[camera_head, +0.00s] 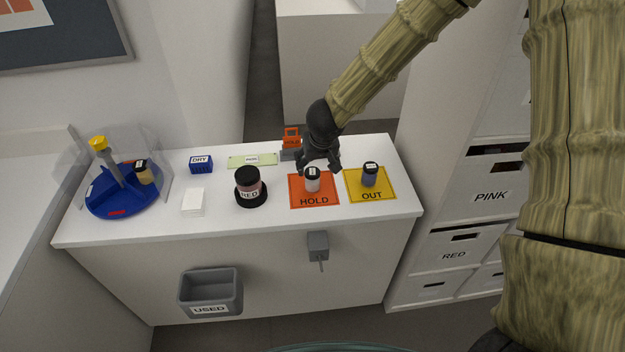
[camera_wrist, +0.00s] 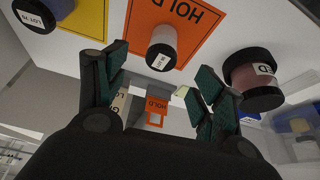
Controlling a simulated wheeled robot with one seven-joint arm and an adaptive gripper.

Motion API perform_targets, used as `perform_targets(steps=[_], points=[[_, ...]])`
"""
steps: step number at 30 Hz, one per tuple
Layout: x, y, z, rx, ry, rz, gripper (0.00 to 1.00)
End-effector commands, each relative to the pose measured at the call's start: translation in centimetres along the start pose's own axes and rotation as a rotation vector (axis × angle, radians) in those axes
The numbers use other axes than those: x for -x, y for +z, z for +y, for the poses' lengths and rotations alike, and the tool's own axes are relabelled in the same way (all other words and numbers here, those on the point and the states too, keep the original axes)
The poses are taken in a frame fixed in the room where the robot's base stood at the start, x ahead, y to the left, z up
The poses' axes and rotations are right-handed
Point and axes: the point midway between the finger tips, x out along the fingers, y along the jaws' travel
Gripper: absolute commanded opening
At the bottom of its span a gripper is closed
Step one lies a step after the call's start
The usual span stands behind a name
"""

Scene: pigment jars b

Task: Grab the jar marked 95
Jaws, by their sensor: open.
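A small jar with a dark lid and pale body (camera_head: 312,184) stands upright on the orange HOLD mat (camera_head: 298,202). In the wrist view this jar (camera_wrist: 161,44) has a white label on its lid, too small to read surely. A bluish jar with a dark lid (camera_head: 369,179) stands on the yellow OUT mat (camera_head: 386,193); its label (camera_wrist: 29,18) seems to start with LOT. I cannot tell which jar bears 95. My gripper (camera_head: 319,171) is open and empty, just above and behind the HOLD jar. Its spread fingers (camera_wrist: 155,88) also show in the wrist view.
A larger RED jar (camera_head: 249,189) stands left of the HOLD mat. An orange-topped stand (camera_head: 291,143) is close behind my gripper.

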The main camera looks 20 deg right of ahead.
Motion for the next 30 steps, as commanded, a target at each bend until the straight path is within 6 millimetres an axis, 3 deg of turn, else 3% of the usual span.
perform_targets(steps=[5,18,30], points=[[-0.2,0.3,-0.5,0.012,-0.001,-0.016,0.69],[-4.5,0.4,-0.4,0.013,-0.002,-0.016,0.69],[-6.1,0.5,-0.4,0.011,-0.001,-0.016,0.69]])
